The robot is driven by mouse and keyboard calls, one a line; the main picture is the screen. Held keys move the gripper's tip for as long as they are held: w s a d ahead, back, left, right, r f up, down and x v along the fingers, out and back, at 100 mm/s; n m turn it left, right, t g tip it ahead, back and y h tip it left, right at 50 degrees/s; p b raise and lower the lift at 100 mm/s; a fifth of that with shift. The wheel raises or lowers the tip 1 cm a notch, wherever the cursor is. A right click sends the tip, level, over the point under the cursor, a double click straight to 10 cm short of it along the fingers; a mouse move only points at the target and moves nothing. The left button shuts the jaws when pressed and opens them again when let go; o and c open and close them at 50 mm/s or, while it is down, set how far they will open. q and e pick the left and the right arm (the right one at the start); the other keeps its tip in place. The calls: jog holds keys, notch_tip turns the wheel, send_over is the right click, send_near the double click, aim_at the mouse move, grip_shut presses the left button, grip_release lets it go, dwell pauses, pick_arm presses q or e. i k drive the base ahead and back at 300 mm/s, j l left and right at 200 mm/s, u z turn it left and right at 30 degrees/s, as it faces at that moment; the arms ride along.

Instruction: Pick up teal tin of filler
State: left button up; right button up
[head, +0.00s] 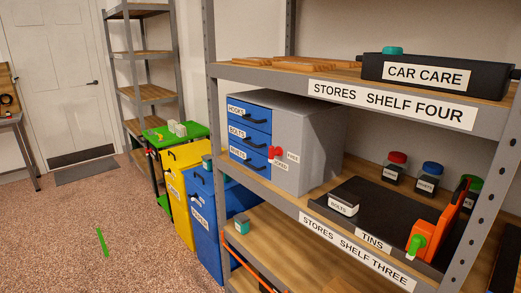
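A teal round top (393,50) shows above the rim of the black CAR CARE tray (419,76) on shelf four; the tray's front wall hides its lower part. A small teal item (241,222) with a pale label stands on the low shelf at the lower middle. Another teal-topped item (207,160) shows behind the blue bin. Their labels are too small or hidden, so I cannot tell which is filler. Neither gripper is in view.
A grey cabinet (318,130) with blue drawers stands on shelf three, beside a black TINS tray (360,205). An orange tool (447,222) leans at its right end. Yellow (182,165) and blue (205,225) bins stand left of the shelving. Floor at left is mostly clear.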

aim_at(207, 158)
jog(key=i+j+z, duration=0.6)
jog(key=z, duration=0.2)
jog(key=i+j+z, duration=0.15)
jog(key=j+z, duration=0.25)
jog(key=j, duration=0.15)
jog(key=i+j, duration=0.15)
jog(key=j, duration=0.35)
jog(key=i+j+z, duration=0.15)
jog(key=j, duration=0.3)
jog(key=i+j, duration=0.1)
jog(key=j, duration=0.4)
jog(key=i+j+z, duration=0.15)
jog(key=j, duration=0.85)
jog(key=i+z, duration=0.05)
